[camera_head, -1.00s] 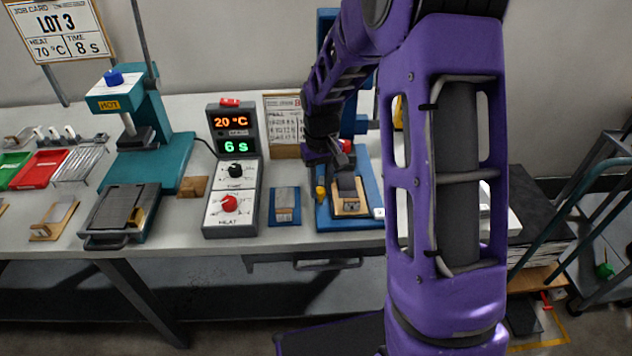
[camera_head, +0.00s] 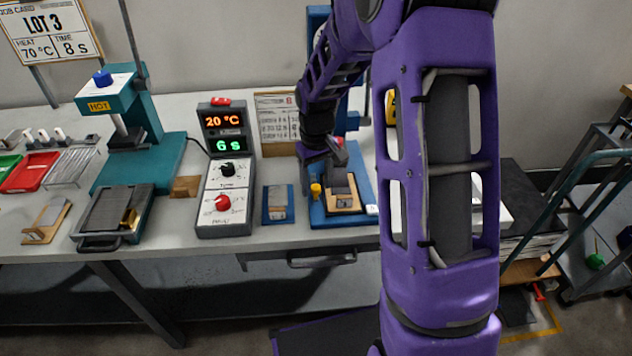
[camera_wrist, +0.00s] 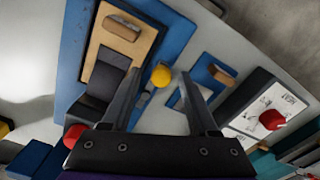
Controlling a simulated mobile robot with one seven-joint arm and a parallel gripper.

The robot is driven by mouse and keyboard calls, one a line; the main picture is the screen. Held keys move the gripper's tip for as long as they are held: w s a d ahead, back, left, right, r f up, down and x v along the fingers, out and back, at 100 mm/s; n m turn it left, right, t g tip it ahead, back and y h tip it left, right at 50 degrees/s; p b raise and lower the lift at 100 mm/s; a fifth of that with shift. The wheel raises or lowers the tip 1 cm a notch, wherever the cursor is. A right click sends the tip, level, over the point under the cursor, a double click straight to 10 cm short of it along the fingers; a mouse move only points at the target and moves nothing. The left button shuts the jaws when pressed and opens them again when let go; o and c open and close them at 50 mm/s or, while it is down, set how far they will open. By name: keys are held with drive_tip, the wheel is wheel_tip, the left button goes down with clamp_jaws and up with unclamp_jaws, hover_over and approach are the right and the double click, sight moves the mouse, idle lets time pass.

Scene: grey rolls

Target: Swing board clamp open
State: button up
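The blue fixture (camera_head: 362,213) stands near the bench's front edge and also shows in the wrist view (camera_wrist: 75,45). A wooden board (camera_head: 344,208) with a dark grey top piece lies on it; the board also shows in the wrist view (camera_wrist: 97,38). A yellow knob (camera_head: 316,190) stands at the fixture's left side and appears in the wrist view (camera_wrist: 160,76). It seems to belong to the clamp, whose arm I cannot clearly make out. My gripper (camera_wrist: 160,72) is open. The knob appears between its fingertips; contact cannot be told. In the head view, my gripper (camera_head: 318,165) is above the fixture.
Left of the fixture are a small blue pad (camera_head: 277,217) and the control box (camera_head: 222,205) reading 20 °C and 6 s. A teal press (camera_head: 140,150) marked HOT stands farther left. A red knob (camera_wrist: 75,133) is near my gripper's left side.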

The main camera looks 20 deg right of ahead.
wheel_tip(320, 180, up, 17)
drive_tip(key=p, duration=0.2)
drive_tip(key=shift+r, duration=0.2)
idle(0.4)
